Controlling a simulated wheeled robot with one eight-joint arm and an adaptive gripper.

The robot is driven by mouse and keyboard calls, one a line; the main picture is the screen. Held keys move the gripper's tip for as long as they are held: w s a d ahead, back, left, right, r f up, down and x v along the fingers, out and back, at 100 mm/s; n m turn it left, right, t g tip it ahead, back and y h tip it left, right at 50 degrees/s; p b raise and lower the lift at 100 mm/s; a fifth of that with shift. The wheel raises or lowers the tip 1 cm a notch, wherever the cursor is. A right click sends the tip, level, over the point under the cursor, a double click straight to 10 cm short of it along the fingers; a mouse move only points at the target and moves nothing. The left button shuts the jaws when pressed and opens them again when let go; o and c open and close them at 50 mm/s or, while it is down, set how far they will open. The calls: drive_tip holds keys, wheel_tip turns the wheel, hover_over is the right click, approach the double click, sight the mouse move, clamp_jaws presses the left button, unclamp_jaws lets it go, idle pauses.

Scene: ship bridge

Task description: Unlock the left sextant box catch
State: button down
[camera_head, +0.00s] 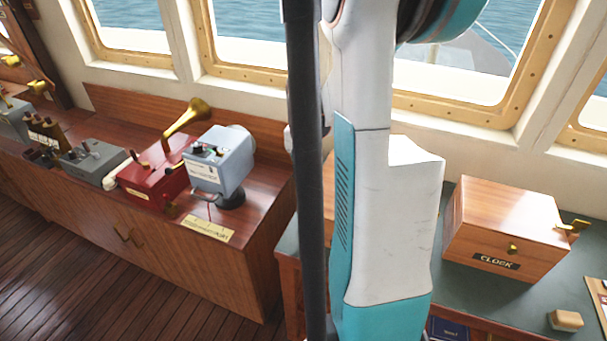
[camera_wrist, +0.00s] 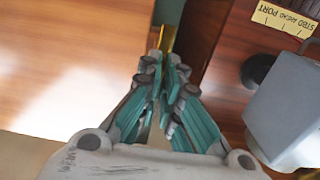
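A polished wooden box (camera_head: 388,200) stands on the right-hand desk in the head view, mostly hidden behind my arm. No label on it shows there. In the wrist view, a glossy wooden surface (camera_wrist: 85,70), apparently this box, fills the left side. A small brass piece (camera_wrist: 167,38), likely a catch, sits at its right edge, just beyond my fingertips. My gripper (camera_wrist: 165,68) points at the brass piece with its teal fingers close together. It is touching or very near it; I cannot tell which. The gripper is hidden in the head view.
A wooden CLOCK box (camera_head: 510,215) with brass fittings stands right of my arm. A wooden block (camera_head: 565,320) lies in front of it. The left console carries a pale blue instrument (camera_head: 220,160), also in the wrist view (camera_wrist: 290,110), and a red unit (camera_head: 150,185) with a brass horn.

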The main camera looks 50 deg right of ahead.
drive_tip(key=c, duration=1.8)
unclamp_jaws()
wheel_tip(320, 180, up, 12)
